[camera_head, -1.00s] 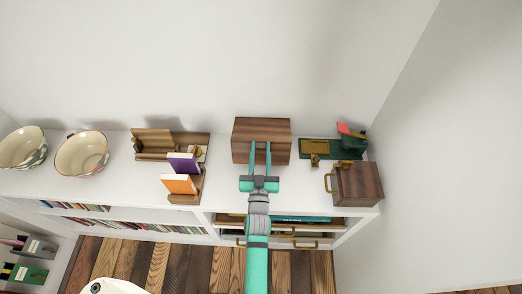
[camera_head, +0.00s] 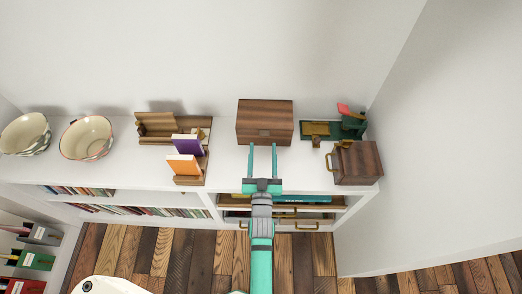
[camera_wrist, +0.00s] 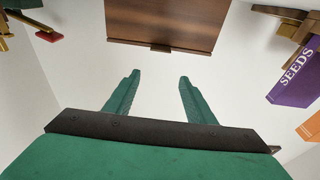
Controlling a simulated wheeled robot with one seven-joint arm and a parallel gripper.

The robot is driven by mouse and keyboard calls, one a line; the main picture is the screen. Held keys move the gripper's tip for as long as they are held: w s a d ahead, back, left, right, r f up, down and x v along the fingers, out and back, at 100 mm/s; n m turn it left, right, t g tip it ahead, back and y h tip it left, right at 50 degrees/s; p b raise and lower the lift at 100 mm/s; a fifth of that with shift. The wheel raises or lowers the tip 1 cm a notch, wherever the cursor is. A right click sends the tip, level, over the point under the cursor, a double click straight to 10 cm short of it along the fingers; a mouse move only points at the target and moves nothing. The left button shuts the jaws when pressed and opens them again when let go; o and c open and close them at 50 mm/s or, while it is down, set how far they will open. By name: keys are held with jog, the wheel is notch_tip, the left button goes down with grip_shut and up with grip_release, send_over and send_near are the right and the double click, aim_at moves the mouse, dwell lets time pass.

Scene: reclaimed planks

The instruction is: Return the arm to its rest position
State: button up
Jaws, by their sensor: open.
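My gripper (camera_head: 262,162) is open and empty, with its two teal fingers apart and pointing at a dark wooden box (camera_head: 265,122) on the white shelf top. The fingertips stand a little in front of the box and look clear of it. In the wrist view my gripper (camera_wrist: 155,88) shows both fingers spread with bare white between them. The wooden box (camera_wrist: 160,22) shows there beyond the fingertips, with a small tab at its edge. My arm reaches up from the bottom of the head view.
Left of my gripper stand a purple book (camera_head: 187,145), an orange book (camera_head: 184,167) and a wooden holder (camera_head: 155,125). Two bowls (camera_head: 86,139) are farther left. A small wooden cabinet (camera_head: 357,162) and a green tray (camera_head: 318,131) are right. An open drawer (camera_head: 290,201) lies below my arm.

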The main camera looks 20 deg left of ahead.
jog(key=shift+d, duration=0.15)
jog(key=s+d+m+g+h, duration=0.1)
jog(key=s+d+h, duration=0.1)
jog(key=s+d, duration=0.45)
jog(key=s+d+f+h, duration=0.1)
jog(key=s+d, duration=0.2)
jog(key=s, duration=0.6)
jog(key=s+d+m+g+h, duration=0.1)
jog(key=s+d+h, duration=0.1)
jog(key=s+d, duration=0.45)
jog(key=s+r+m+g+h, duration=0.1)
jog(key=s+r, duration=0.3)
jog(key=s, duration=0.7)
jog(key=shift+r+m+g+h, duration=0.25)
jog(key=shift+m+g+h, duration=0.05)
jog(key=shift+m+h, duration=0.1)
jog(key=c, duration=0.5)
